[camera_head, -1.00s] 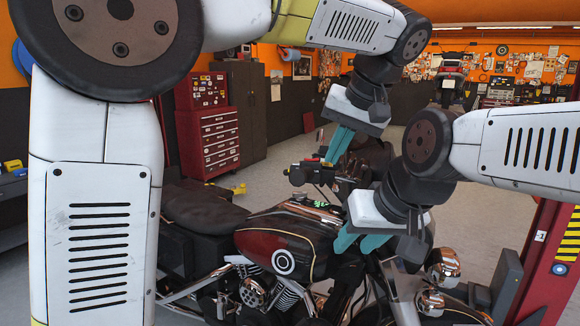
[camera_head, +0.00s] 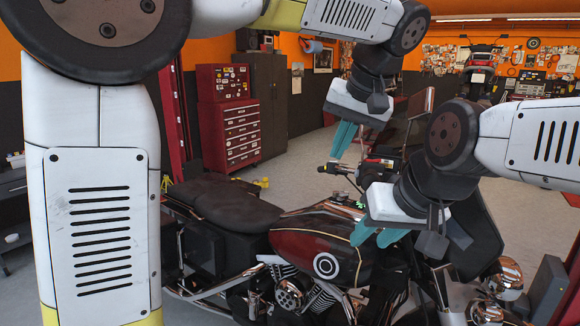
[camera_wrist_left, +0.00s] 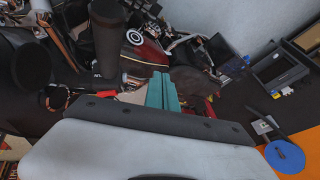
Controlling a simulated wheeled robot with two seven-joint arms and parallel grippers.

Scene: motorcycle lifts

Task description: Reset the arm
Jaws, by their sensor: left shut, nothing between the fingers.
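My left gripper (camera_head: 341,146) hangs in the upper middle of the head view, teal fingers together and pointing down, with nothing between them. Its shut fingers also show in the left wrist view (camera_wrist_left: 162,90). My right gripper (camera_head: 376,240) is lower and to the right, its teal fingers pointing down and left in front of the motorcycle (camera_head: 292,250). I cannot tell whether its fingers touch each other or are apart. No object shows in either gripper. The motorcycle's tank is dark red and black, and my right arm hides part of its front.
A red tool chest (camera_head: 230,130) and a dark cabinet (camera_head: 270,105) stand at the back left. A dark screen-like box (camera_head: 546,290) is at the lower right. The left wrist view shows a blue disc (camera_wrist_left: 285,156).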

